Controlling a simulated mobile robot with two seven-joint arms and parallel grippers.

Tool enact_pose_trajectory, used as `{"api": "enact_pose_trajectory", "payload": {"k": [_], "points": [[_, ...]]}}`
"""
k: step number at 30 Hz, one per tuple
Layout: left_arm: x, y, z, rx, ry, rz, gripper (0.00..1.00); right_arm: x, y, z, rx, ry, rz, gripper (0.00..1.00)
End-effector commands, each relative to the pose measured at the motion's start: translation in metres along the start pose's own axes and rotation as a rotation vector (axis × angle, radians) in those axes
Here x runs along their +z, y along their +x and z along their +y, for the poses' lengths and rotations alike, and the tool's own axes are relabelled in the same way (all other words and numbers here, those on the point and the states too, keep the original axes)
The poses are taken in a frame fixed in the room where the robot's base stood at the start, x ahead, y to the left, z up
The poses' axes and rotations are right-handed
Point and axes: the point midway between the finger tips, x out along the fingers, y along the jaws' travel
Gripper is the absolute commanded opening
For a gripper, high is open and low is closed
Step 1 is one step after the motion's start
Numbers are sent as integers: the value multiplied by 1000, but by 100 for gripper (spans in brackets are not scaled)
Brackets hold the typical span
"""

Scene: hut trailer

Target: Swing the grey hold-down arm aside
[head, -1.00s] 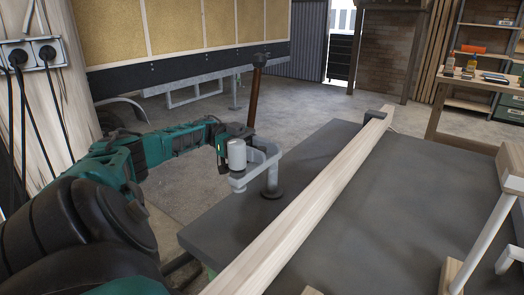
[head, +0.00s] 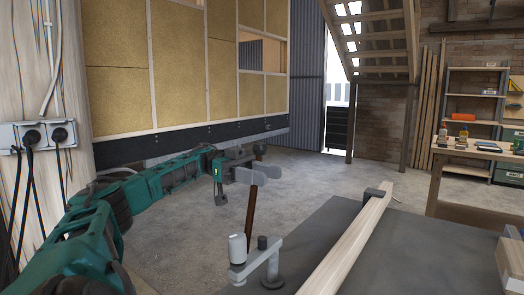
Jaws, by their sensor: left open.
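The grey hold-down arm (head: 255,261) is at the left edge of the dark bench (head: 318,228). It joins a short post with a dark cap and a round base (head: 272,282). The arm points left, away from the wooden beam (head: 352,235), and carries a pale cylinder (head: 237,249) at its free end. My left gripper (head: 258,173) is open, above the hold-down arm and apart from it. Its grey fingers overlap an upright brown handle (head: 250,215) with a dark top; I cannot tell whether they touch it. My right gripper is out of view.
A dark block (head: 377,193) sits by the beam's far end. Pale wooden parts (head: 510,268) stand at the right edge. A wooden table (head: 465,158) with bottles is behind the bench. The concrete floor beyond the bench is mostly clear.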

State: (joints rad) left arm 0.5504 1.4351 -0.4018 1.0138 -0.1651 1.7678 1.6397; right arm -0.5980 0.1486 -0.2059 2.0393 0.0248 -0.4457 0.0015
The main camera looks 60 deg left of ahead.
Motion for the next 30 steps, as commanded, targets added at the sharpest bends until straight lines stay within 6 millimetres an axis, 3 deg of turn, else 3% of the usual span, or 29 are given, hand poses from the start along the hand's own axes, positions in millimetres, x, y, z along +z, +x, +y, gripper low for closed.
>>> {"api": "enact_pose_trajectory", "payload": {"k": [3, 9, 30], "points": [[-24, 0, 0, 1, 3, 0, 45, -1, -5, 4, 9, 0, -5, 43], [-39, 0, 0, 1, 0, 0, 45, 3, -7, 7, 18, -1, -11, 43], [-43, 0, 0, 1, -1, -1, 45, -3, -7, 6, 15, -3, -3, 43]]}}
